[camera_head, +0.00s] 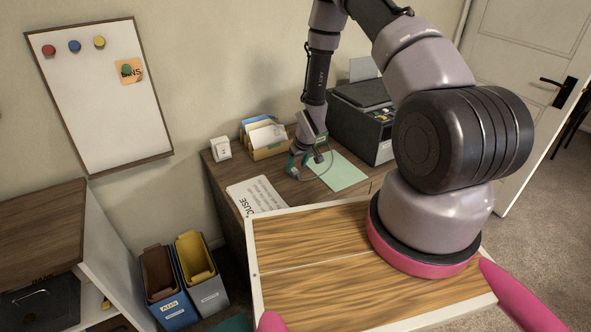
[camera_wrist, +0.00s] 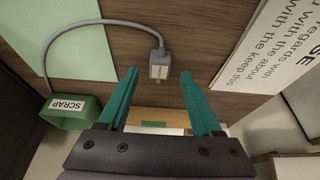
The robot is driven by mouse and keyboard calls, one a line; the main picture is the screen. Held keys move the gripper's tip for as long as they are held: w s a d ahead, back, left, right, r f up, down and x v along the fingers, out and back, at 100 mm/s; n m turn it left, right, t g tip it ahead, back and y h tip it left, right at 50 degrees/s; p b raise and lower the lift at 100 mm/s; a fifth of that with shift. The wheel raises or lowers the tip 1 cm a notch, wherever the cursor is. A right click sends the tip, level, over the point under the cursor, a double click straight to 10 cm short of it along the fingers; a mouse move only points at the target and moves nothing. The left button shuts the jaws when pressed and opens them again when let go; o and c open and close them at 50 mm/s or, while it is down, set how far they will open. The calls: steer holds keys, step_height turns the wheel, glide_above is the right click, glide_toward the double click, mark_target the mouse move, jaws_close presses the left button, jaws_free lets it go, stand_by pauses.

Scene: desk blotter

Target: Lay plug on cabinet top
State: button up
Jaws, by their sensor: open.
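The plug (camera_wrist: 159,62) is a small grey block with copper-coloured prongs and a grey cable (camera_wrist: 90,24). In the wrist view it lies on brown wood, its prongs pointing toward my gripper. My gripper (camera_wrist: 160,74) is open, its teal fingers either side of the plug's line; I cannot tell whether they touch it. In the head view my gripper (camera_head: 297,168) is low over the far desk, where the plug is hard to make out. A wood-topped cabinet (camera_head: 40,222) stands at the left; I cannot tell whether it is the named cabinet.
A green blotter (camera_head: 341,174) and a printed sheet (camera_head: 256,194) flank my gripper. An envelope holder (camera_head: 266,150), white box (camera_head: 221,148) and black printer (camera_head: 361,120) stand behind. A green SCRAP container (camera_wrist: 72,112) is beside the cable. A wooden surface (camera_head: 310,262) fills the foreground.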

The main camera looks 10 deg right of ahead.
steer(key=s+d+r+m+t, duration=0.1)
steer(key=s+d+r+m, duration=0.15)
steer(key=r, duration=1.55)
steer(key=s+d+r+m, duration=0.1)
steer(key=s+d+r, duration=0.15)
steer(key=r, duration=1.55)
steer(key=s+r+m+t, duration=0.2)
steer(key=s+r+m, duration=0.2)
steer(key=s+r, duration=1.5)
steer(key=s, duration=0.4)
steer(key=shift+s+r+y, duration=0.35)
steer(key=shift+r+y, duration=0.05)
steer(key=shift+d, duration=0.1)
